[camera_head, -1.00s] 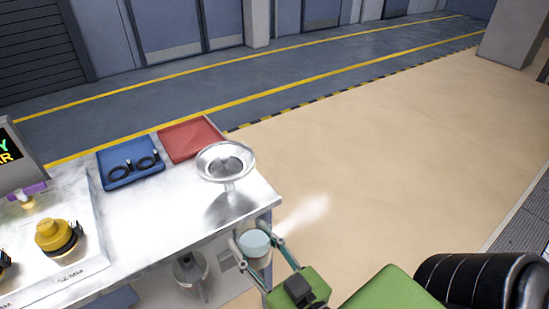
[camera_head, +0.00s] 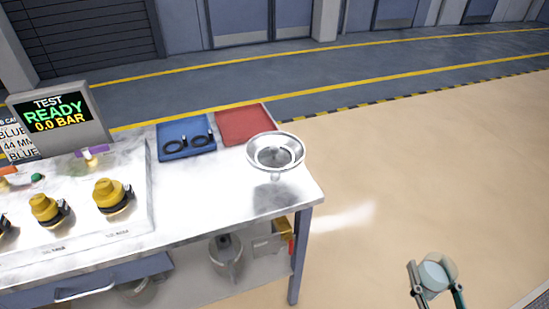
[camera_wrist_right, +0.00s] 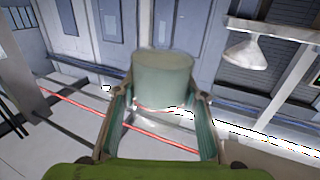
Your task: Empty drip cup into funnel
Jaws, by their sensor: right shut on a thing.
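The drip cup (camera_head: 437,272), pale blue-white at its top, is held by my right gripper (camera_head: 436,291) at the lower right of the head view, off the table over open floor. The right wrist view shows the cup (camera_wrist_right: 163,75) between the two fingers of the right gripper (camera_wrist_right: 160,103); what is inside it cannot be seen. The silver funnel (camera_head: 276,151) stands upright near the right corner of the table, well to the left of the cup and apart from it. My left gripper is not in view.
On the table (camera_head: 215,215) are a blue tray (camera_head: 186,153) with black rings, a red tray (camera_head: 244,124), yellow caps (camera_head: 113,195) and a display (camera_head: 62,118) reading TEST READY 0.0 BAR. A metal jug (camera_head: 226,257) stands on the lower shelf. The floor to the right is clear.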

